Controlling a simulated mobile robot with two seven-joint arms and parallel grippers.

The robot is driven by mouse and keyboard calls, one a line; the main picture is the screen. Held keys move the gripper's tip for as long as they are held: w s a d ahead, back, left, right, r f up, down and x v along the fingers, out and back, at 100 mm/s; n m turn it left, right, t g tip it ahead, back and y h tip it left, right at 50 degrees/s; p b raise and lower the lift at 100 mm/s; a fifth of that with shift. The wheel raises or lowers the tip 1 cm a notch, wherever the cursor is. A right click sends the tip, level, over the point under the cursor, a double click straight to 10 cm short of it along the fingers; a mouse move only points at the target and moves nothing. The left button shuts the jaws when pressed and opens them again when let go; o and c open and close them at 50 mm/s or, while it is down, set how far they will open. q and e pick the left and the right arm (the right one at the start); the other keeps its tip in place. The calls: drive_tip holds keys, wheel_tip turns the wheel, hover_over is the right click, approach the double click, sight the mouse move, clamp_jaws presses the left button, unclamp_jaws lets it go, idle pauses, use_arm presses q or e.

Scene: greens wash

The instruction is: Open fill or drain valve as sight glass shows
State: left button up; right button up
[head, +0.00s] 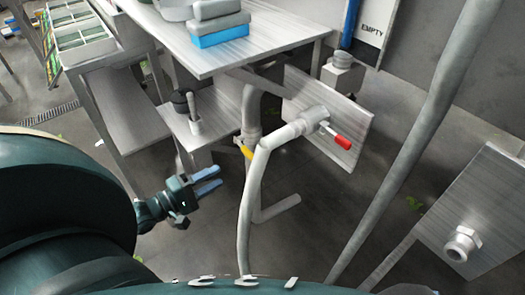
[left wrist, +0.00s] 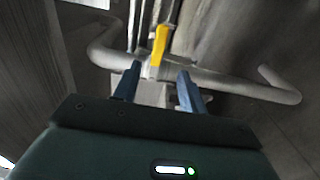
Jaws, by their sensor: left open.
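The yellow valve handle (head: 243,149) sits on a grey vertical pipe under the metal table. The red valve handle (head: 342,142) sticks out from a pipe fitting on a metal plate to its right. A blue upright strip (head: 350,22), perhaps the sight glass, stands beside a white label (head: 373,28) reading EMPTY; its top is cut off. My left gripper (head: 208,181) is open and empty, below and left of the yellow handle. In the left wrist view, the yellow handle (left wrist: 160,45) shows upright beyond and between the blue fingertips (left wrist: 157,80), apart from them.
The metal table (head: 240,55) holds a blue and grey stack (head: 220,31). A low shelf (head: 205,118) carries a dark pot and a pale upright object. A bent grey pipe and a long slanting pole (head: 420,140) cross the space. A plate with a nozzle (head: 462,243) stands at right.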

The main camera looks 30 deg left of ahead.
sight(250, 158)
use_arm(q)
drive_tip(key=b+x, duration=0.2)
drive_tip(key=x, duration=1.1)
drive_tip(key=shift+s+d+r+b, duration=0.1)
drive_tip(key=shift+b, duration=0.2)
use_arm(e)
drive_tip(key=f, duration=0.1)
drive_tip(key=a+f+n, duration=0.1)
drive_tip(key=f, duration=0.1)
drive_tip(key=shift+w+f, duration=0.15)
drive_tip(key=shift+w, duration=0.05)
use_arm(q)
clamp_jaws()
drive_tip(key=shift+r, duration=0.1)
use_arm(e)
drive_tip(key=shift+r, duration=0.25)
